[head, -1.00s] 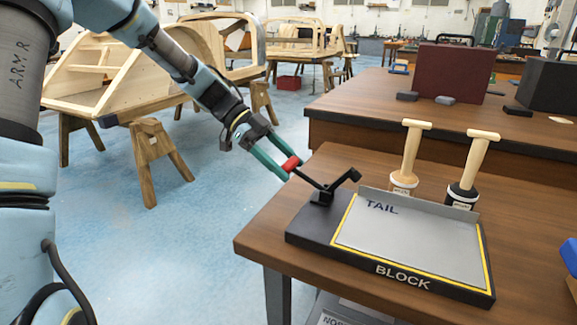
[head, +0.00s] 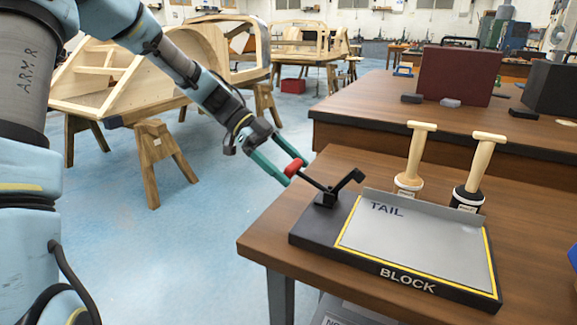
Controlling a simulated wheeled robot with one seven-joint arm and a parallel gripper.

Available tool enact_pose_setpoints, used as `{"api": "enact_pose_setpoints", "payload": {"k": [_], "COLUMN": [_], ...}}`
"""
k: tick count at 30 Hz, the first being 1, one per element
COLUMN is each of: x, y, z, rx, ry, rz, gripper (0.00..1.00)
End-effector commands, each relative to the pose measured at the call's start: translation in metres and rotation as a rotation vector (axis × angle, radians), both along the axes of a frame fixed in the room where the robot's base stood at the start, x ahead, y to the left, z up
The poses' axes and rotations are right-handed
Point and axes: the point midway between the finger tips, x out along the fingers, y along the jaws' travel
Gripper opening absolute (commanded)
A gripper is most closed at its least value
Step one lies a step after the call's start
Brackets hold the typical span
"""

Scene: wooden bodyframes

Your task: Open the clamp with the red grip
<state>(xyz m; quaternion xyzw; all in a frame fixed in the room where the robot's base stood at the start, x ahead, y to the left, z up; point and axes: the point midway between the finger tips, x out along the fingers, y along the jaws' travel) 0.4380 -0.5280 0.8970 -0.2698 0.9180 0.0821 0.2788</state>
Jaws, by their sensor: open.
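The black clamp (head: 326,196) stands on the left end of the dark board marked BLOCK (head: 392,278). Its lever reaches out to the left, past the table edge, and ends in a red grip (head: 294,168). The clamp's black arm (head: 349,179) points up to the right, raised over the board. My gripper (head: 296,167) is open, with its two green fingers on either side of the red grip. I cannot tell whether the fingers touch it. A grey plate marked TAIL (head: 415,240) lies on the board.
Two wooden-handled tools (head: 415,160) (head: 478,172) stand behind the plate. A second wooden table (head: 450,125) with a dark red box (head: 460,75) stands behind. Wooden frames on trestles (head: 155,150) stand at the left. Blue floor left of the table is clear.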

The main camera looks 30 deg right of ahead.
Motion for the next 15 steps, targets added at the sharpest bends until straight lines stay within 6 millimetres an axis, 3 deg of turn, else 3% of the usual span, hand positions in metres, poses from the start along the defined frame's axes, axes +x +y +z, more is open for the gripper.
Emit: {"api": "enact_pose_setpoints", "payload": {"k": [5, 15], "x": [0.006, 0.050], "y": [0.003, 0.031], "z": [0.004, 0.038], "rx": [-0.001, -0.002], "ry": [-0.002, -0.003], "rz": [0.001, 0.004], "gripper": [1.00, 1.00]}}
